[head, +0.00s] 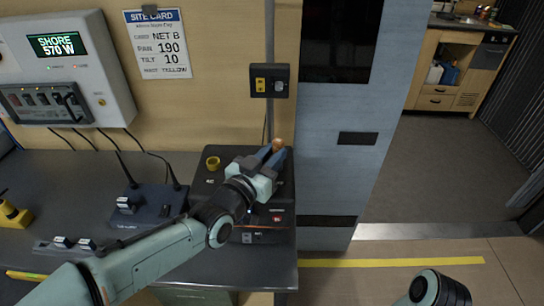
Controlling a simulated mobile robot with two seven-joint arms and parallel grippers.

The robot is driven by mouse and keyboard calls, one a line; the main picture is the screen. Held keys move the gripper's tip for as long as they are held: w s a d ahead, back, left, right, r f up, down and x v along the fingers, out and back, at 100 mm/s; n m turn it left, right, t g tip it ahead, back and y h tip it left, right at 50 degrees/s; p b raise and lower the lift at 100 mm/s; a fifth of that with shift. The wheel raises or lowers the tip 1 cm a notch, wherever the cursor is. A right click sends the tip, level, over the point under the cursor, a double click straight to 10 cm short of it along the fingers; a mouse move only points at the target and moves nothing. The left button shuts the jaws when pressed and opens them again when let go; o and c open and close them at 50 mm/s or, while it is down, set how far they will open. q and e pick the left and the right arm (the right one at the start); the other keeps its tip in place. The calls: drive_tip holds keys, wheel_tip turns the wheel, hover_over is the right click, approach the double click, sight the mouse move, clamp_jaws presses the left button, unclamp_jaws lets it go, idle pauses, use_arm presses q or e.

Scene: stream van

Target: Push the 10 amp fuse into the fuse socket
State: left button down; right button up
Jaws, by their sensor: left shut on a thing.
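My left gripper (272,153) reaches in from the left over a black device on the desk (284,200). It is shut on a small orange-brown piece (278,144), which shows at the fingertips and is probably the 10 amp fuse; no marking can be read. The fingers hide most of it. A black wall box (270,81) with a yellow insert is above the gripper, clearly apart from it. I cannot tell for certain which part is the fuse socket; my arm covers part of the black device. My right gripper is not in view.
A yellow ring-shaped part (213,163) stands on the black device's left side. A dark blue box with two antennas (150,205) is to the left. A grey cabinet (345,130) rises close on the right. The floor farther right is open.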

use_arm(q)
drive_tip(key=shift+b, duration=0.3)
idle(0.9)
drive_tip(key=shift+f, duration=0.2)
drive_tip(key=shift+f+b, duration=1.1)
drive_tip(key=shift+b, duration=0.2)
drive_tip(key=shift+f+b, duration=0.5)
drive_tip(key=c, duration=0.9)
unclamp_jaws()
drive_tip(key=shift+f, duration=0.1)
